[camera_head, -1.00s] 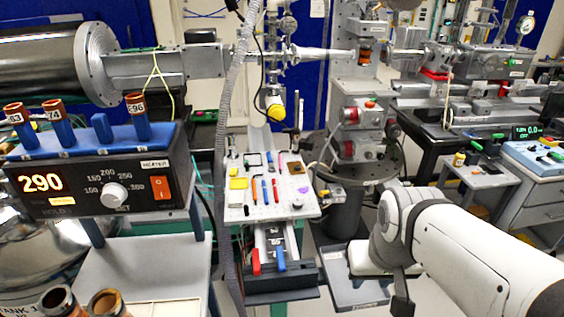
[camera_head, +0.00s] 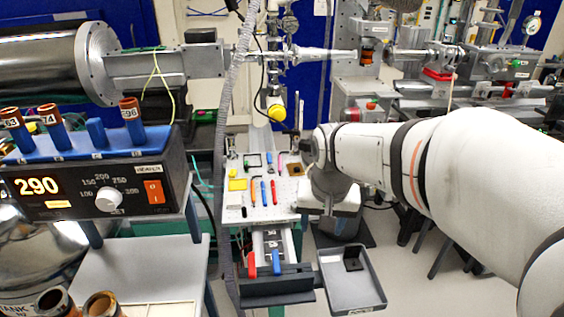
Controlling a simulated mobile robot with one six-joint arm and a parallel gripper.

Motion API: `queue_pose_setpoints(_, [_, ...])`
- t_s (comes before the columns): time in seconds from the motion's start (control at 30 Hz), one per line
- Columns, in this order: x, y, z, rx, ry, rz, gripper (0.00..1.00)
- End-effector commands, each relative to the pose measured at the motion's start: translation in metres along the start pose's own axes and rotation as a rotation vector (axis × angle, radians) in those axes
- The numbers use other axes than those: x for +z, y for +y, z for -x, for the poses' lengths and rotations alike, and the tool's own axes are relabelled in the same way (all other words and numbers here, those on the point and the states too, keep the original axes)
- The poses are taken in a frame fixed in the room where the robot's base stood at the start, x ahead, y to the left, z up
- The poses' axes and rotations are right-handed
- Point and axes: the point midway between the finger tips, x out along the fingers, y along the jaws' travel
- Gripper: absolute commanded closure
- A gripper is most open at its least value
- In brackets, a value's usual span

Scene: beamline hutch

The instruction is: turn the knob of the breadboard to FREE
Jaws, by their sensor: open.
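The white perforated breadboard (camera_head: 238,205) lies in the middle of the head view, with small tools and coloured parts on it. I cannot make out a knob or a FREE mark on it. Its right part is hidden behind my arm, including the spot where a small purple part showed before. My gripper (camera_head: 330,204) is over the breadboard's right edge. Its jaws are open and I see nothing held. The fingertips are hard to make out, and I cannot tell if they touch anything.
A red handle (camera_head: 251,265) and a blue handle (camera_head: 276,262) stand below the breadboard's front. A grey tray (camera_head: 374,292) is to their right. A heater box (camera_head: 80,190) showing 290, with its own white dial (camera_head: 108,200), stands at left. A yellow ball-shaped part (camera_head: 277,113) is behind.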

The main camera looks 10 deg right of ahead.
Motion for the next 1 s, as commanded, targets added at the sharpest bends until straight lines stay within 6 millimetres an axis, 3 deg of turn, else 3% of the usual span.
queue_pose_setpoints(0.03, [-0.025, -0.005, -0.001, 0.004, -0.017, -0.049, 0.47])
queue_pose_setpoints(0.27, [-0.12, -0.025, -0.03, 0.026, -0.069, -0.279, 0.47])
queue_pose_setpoints(0.5, [-0.202, -0.043, -0.091, 0.059, -0.118, -0.512, 0.47])
queue_pose_setpoints(0.73, [-0.245, -0.053, -0.147, 0.088, -0.146, -0.673, 0.47])
queue_pose_setpoints(1.0, [-0.255, -0.056, -0.175, 0.1, -0.155, -0.73, 0.47])
